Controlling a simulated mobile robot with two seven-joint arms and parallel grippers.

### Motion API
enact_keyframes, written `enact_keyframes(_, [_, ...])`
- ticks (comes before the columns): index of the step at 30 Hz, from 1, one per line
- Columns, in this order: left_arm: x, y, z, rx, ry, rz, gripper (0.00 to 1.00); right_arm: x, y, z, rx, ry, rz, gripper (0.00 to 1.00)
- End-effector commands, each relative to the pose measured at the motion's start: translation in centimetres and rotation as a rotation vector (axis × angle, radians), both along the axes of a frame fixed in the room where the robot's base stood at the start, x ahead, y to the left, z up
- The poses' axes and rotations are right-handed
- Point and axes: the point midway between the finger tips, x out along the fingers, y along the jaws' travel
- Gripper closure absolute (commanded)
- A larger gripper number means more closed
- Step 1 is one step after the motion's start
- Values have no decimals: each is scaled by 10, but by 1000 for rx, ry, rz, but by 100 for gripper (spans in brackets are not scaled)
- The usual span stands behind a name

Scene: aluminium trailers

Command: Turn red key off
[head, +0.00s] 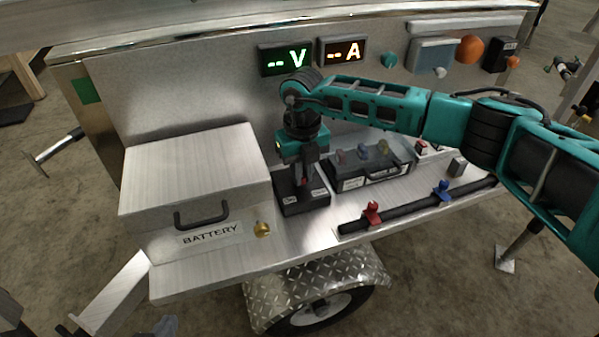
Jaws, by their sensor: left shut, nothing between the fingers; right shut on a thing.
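The red key (303,182) stands on a small black switch box (305,201) on the trailer deck, right of the battery box. My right gripper (304,178) points down over the box and is shut on the red key. The fingers hide most of the key, so its turn angle cannot be read.
A metal battery box (195,175) with a handle and yellow knob stands left. A black case (365,178) with coloured knobs sits right of the key. A black pipe (408,212) with red and blue valves runs along the front. Two displays (285,60) (342,50) hang behind.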

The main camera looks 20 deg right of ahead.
Motion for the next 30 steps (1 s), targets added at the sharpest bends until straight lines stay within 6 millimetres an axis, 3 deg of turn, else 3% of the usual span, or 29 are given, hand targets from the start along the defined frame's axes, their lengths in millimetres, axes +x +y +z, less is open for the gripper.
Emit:
enact_keyframes(15, [2, -1, -12, -1, -5, -3, 100, 4, -10, 0, -1, -2, 465, 100])
enact_keyframes(30, [1, -1, -20, -1, -3, -4, 100, 7, -13, 1, 1, -2, 693, 100])
